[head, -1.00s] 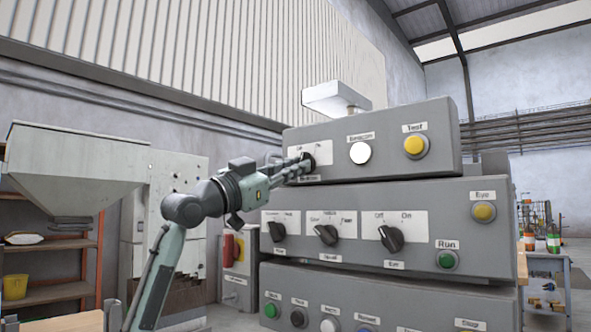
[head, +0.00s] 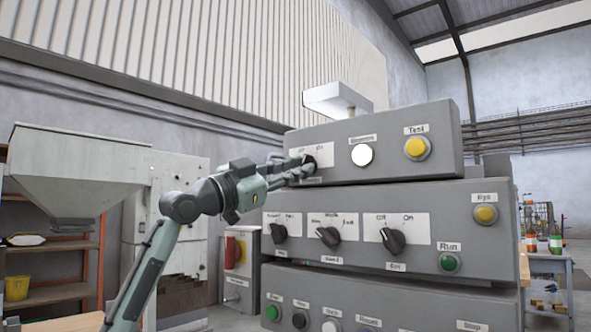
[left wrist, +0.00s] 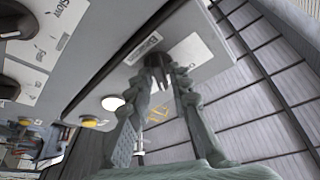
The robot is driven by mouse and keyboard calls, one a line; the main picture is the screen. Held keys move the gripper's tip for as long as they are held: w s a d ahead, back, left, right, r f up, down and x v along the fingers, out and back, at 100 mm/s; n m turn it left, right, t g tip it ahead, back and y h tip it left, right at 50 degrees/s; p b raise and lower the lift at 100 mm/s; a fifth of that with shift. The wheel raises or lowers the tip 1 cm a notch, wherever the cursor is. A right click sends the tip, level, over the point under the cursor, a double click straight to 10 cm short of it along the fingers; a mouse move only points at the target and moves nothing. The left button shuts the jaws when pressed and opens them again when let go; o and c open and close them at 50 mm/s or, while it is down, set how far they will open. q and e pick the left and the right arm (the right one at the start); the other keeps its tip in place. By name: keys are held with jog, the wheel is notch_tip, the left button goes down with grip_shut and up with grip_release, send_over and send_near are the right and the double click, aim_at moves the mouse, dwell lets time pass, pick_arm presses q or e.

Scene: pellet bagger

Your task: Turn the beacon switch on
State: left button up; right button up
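The beacon switch (head: 310,163) is a dark knob on a white Off/On plate (head: 324,152) at the left of the top grey control box. My left gripper (head: 301,170) is at it, its fingers largely covering it in the head view. In the left wrist view the two fingertips (left wrist: 164,72) close on either side of the dark knob (left wrist: 157,60), beside its small label. I cannot read which way the knob points. A round white lamp (head: 361,155) with a label above it sits right of the switch. My right gripper is not in view.
A yellow Test button (head: 416,147) is at the top box's right. The middle box (head: 470,255) below carries several black knobs, a green Run button (head: 449,262) and a yellow button (head: 486,215). A white fixture (head: 337,98) rises behind the top box.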

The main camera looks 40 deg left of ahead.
pick_arm(q)
jog(key=shift+o, duration=0.7)
jog(key=v, duration=1.2)
jog(key=shift+f, duration=0.1)
